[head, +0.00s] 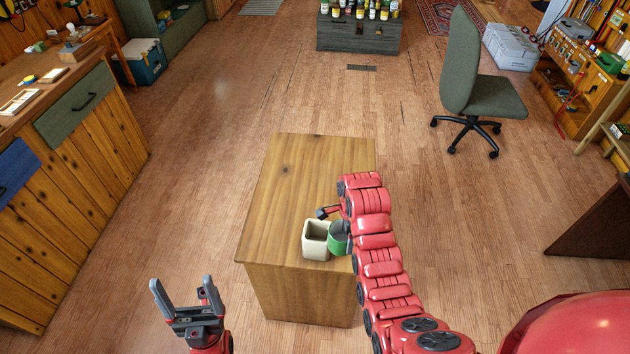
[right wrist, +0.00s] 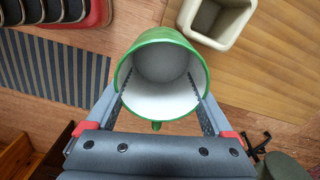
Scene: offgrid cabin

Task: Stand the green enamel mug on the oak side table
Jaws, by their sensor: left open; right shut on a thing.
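The green enamel mug (head: 338,241) is at the front right part of the oak side table (head: 290,175), close beside a cream square pot. In the right wrist view I look into the white inside of the mug (right wrist: 160,65), and its green rim faces the camera. My right gripper (right wrist: 163,92) is shut on the mug, one finger on each side. In the head view my right arm hides most of that gripper and part of the mug. I cannot tell whether the mug touches the tabletop. My left gripper (head: 184,294) is open and empty, left of the table's front.
The cream square pot (head: 316,241) stands near the table's front edge, very near the mug; it also shows in the right wrist view (right wrist: 217,38). The back and left of the tabletop are clear. A cabinet (head: 80,150) stands at left, an office chair (head: 475,90) at back right.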

